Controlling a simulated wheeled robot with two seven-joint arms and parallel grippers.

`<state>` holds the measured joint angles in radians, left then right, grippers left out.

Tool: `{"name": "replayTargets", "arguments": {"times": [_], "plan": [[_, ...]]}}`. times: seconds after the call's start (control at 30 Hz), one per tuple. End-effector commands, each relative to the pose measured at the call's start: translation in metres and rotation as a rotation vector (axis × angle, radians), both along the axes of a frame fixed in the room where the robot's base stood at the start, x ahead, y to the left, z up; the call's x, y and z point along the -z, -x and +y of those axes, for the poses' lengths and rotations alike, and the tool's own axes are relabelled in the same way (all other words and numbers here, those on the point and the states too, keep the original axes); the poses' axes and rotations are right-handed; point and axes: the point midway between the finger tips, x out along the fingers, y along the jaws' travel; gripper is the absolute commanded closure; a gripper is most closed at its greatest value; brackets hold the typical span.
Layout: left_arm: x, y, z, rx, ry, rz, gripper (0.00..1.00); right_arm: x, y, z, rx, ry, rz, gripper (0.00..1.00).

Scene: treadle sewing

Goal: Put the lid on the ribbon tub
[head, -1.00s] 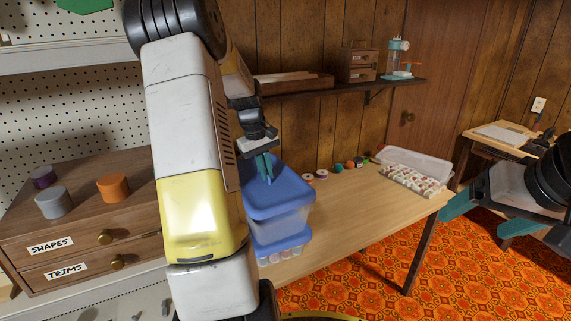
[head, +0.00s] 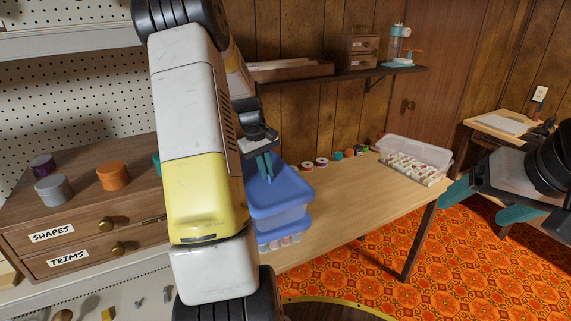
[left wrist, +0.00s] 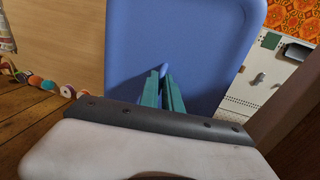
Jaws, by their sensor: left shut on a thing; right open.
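A blue lid (head: 285,187) is in the grip of my left gripper (head: 265,168). In the left wrist view the teal fingers (left wrist: 163,90) close on a small raised blue grip in the lid (left wrist: 180,30). Below the lid in the head view is a translucent tub (head: 288,219); I cannot tell whether they touch. Under it are another blue lid and a container with small rolls, partly hidden by my left arm. An open clear tub of pale and red rolls (head: 416,170) stands at the table's far right. My right gripper (head: 488,207) is open and empty at right.
The wooden table (head: 345,205) is clear in its middle, with several spools (head: 322,162) along the wall. A drawer cabinet (head: 95,205) with round tins stands at left. A shelf (head: 345,76) hangs above the table. A second table (head: 500,122) is at back right.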

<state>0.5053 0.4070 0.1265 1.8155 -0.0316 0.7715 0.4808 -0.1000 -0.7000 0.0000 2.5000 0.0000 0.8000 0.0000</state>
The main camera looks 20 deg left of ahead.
Motion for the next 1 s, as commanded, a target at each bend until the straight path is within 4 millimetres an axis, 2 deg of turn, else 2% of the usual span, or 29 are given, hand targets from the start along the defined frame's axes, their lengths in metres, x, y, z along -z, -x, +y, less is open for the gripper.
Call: {"name": "replayTargets", "arguments": {"times": [0.03,0.1,0.2,0.57,0.9,1.0], "plan": [[0.0,0.0,0.0,0.0,0.0,0.0,1.0,0.0,0.0,0.0,0.0,0.0,0.0,0.2],[0.0,0.0,0.0,0.0,-0.001,-0.001,0.82,0.0,0.0,0.0,0.0,0.0,0.0,0.2],[0.0,0.0,0.0,0.0,-0.001,-0.001,0.67,0.0,0.0,0.0,0.0,0.0,0.0,0.2],[-0.006,0.0,0.001,-0.001,-0.002,-0.003,0.67,0.0,0.0,0.0,0.0,0.0,0.0,0.2],[-0.059,0.008,0.008,-0.001,-0.002,-0.004,0.67,0.0,0.0,0.0,0.0,0.0,0.0,0.2],[-0.07,0.01,0.009,-0.001,-0.002,-0.003,0.67,0.0,0.0,0.0,0.0,0.0,0.0,0.2]]}}
